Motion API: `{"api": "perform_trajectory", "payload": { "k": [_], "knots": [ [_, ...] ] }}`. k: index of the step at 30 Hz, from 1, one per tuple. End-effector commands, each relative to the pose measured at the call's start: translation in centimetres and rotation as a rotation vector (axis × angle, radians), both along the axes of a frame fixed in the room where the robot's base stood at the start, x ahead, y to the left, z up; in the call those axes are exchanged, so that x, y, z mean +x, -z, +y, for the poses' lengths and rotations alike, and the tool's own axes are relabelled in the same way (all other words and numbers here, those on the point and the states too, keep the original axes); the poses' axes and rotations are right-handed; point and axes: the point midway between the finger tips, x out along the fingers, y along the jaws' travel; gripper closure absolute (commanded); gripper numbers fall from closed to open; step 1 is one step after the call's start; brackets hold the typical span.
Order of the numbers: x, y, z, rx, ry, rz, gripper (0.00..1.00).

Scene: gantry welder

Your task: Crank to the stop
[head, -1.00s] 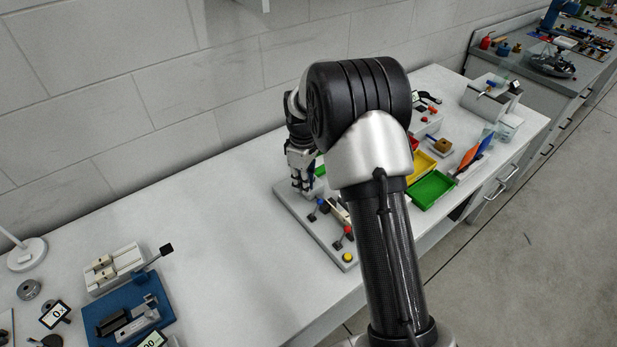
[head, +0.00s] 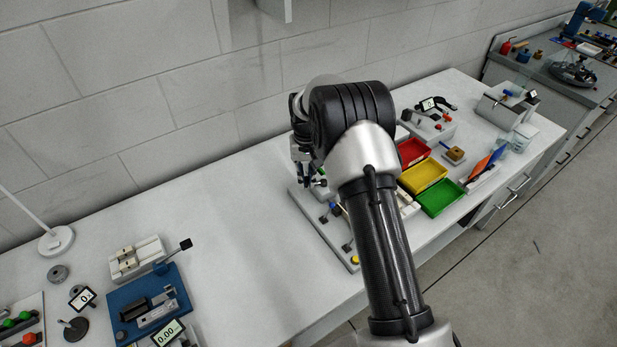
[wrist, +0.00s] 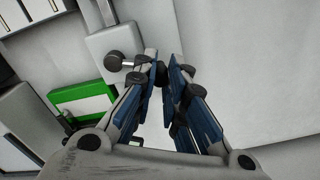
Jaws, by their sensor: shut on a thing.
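My gripper (wrist: 165,72) points at a pale block (wrist: 112,42) in the wrist view. A dark round hub (wrist: 117,62) sits on the block, and a dark crank knob (wrist: 161,74) lies at my fingertips. My blue-padded fingers are shut on this knob, with only a narrow gap showing between the tips. The crank's arm and its angle are mostly hidden by the fingers. In the head view my gripper (head: 303,165) is over the back left end of a grey control board (head: 324,233); my arm hides much of the board.
Small knobbed levers (head: 333,207) and a yellow button (head: 355,259) sit on the board. Red (head: 412,151), yellow (head: 424,177) and green trays (head: 440,198) stand to its right. A blue fixture (head: 150,303) is at the left. The bench between is clear.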

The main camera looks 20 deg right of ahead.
Motion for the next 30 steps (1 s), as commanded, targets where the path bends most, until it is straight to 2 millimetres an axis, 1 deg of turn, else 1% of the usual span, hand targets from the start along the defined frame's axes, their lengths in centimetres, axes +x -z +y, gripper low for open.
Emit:
{"api": "perform_trajectory", "payload": {
  "k": [3,15,21,30],
  "knots": [
    [0.8,-0.2,0.0,0.001,0.11,-0.006,1.0],
    [2.7,-0.2,-0.8,0.001,0.462,-0.008,1.0],
    [3.2,-0.2,-1.2,0.001,0.586,-0.008,1.0],
    [3.7,-0.2,-1.5,0.001,0.681,-0.01,1.0]
  ]
}}
